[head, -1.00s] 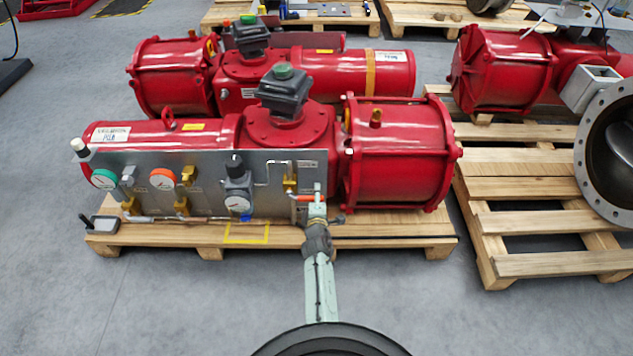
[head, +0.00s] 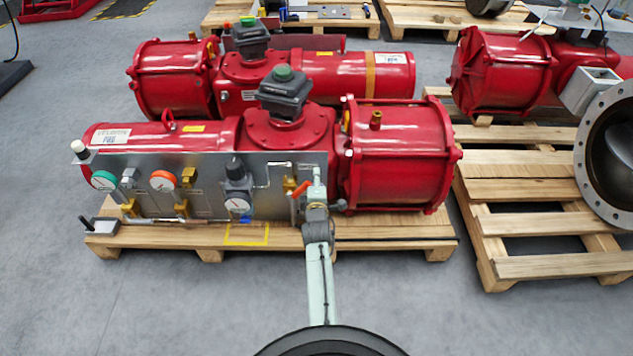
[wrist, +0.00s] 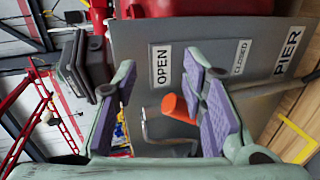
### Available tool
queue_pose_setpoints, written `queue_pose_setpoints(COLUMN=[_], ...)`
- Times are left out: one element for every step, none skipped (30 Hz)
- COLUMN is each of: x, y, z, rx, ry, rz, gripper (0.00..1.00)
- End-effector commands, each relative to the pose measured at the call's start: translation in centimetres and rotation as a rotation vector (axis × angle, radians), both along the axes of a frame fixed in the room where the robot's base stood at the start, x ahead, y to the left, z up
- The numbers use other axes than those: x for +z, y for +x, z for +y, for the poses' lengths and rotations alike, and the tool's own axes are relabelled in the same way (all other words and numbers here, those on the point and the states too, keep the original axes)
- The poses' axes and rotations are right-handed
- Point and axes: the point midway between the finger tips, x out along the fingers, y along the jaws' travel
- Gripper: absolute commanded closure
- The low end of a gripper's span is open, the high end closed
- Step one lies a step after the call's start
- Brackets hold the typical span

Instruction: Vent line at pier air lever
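The orange air lever (head: 299,189) is at the right end of the grey panel (head: 210,207) on the front red actuator. It stands steeply tilted, its upper end leaning right. In the wrist view the orange lever (wrist: 181,108) lies between my finger pads, close to the right-hand pads; contact is unclear. My gripper (wrist: 163,83) is open, with a wide gap to the left-hand pad. In the head view my gripper (head: 315,182) is just right of the lever. Labels OPEN (wrist: 161,65), CLOSED (wrist: 242,57) and PIER (wrist: 289,52) show on the panel.
Gauges (head: 163,180), brass fittings and tubing line the panel left of the lever. The red cylinder (head: 397,155) stands close on the right. A wooden pallet (head: 370,233) carries the actuator. Grey floor is free in front.

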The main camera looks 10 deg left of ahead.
Motion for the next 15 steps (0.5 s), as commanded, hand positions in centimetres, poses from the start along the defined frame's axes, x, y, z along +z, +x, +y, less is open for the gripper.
queue_pose_setpoints(x=[0.1, 0.1, 0.1, 0.2, 0.2, 0.3, 0.4, 0.5, 0.5, 0.5, 0.5, 0.5, 0.6, 0.6, 0.6], y=[0.0, 0.0, 0.0, -0.1, -0.2, -0.4, -0.5, -0.7, -0.9, -1.1, -1.3, -1.5, -1.6, -1.8, -2.0], z=[0.0, 0.0, 0.0, 0.0, 0.0, 0.0, 0.1, 0.1, 0.1, 0.1, 0.1, 0.1, 0.1, 0.1, 0.1], rx=[0.000, 0.000, 0.000, 0.001, 0.001, 0.000, 0.001, 0.000, 0.000, 0.000, 0.000, 0.000, 0.000, -0.001, 0.000], ry=[0.000, 0.000, 0.000, 0.001, 0.001, 0.002, 0.001, 0.002, 0.003, 0.003, 0.003, 0.002, 0.002, 0.003, 0.002], rz=[-0.001, -0.001, -0.001, -0.001, 0.000, 0.001, 0.001, 0.001, 0.001, 0.001, 0.002, 0.002, 0.002, 0.002, 0.001], gripper=[0.62, 0.62, 0.62, 0.62, 0.62, 0.62, 0.62, 0.62, 0.62, 0.62, 0.62, 0.62, 0.62, 0.62, 0.62])
